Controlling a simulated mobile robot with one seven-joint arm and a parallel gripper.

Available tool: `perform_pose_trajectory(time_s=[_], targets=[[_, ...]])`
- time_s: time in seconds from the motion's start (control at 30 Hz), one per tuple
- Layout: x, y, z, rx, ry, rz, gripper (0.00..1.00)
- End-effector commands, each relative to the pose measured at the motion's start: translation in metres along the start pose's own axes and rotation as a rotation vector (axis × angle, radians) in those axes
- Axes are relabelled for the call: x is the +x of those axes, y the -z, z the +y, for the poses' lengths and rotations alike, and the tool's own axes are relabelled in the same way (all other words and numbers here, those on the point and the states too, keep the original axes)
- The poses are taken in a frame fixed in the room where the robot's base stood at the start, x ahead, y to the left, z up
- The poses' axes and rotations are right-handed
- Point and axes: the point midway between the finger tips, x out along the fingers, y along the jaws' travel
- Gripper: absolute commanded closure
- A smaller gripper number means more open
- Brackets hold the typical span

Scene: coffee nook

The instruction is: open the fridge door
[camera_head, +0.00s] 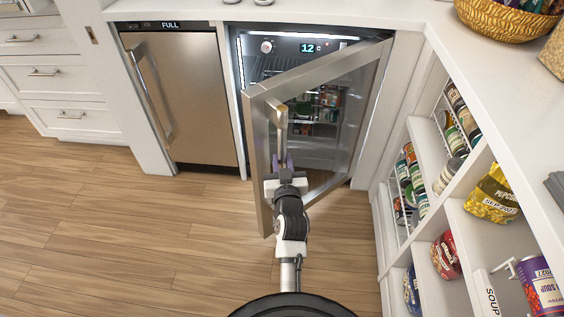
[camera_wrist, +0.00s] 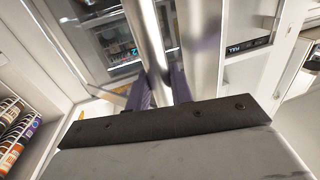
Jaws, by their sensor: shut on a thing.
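The fridge (camera_head: 304,50) stands under the counter with a lit inside and a display reading 12. Its glass door with a steel frame (camera_head: 262,180) is partly open, hinged on the right and swung out toward me. My gripper (camera_head: 282,161) is shut on the door's vertical handle (camera_head: 281,125) near its lower part. In the wrist view, the purple fingers of my gripper (camera_wrist: 161,88) sit on both sides of the steel handle (camera_wrist: 148,35).
A closed steel appliance (camera_head: 190,95) marked FULL stands left of the fridge. White shelves (camera_head: 425,150) with cans and bags run along the right, close to the door's hinge side. The wooden floor (camera_head: 130,235) is clear to the left.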

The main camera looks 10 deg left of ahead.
Motion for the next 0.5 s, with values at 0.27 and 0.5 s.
perform_pose_trajectory(time_s=[0.27,0.5], targets=[[0.0002,0.0039,0.0119,-0.006,-0.024,0.011,1.0],[0.0001,0.0029,0.0093,-0.005,-0.018,0.008,0.58]])
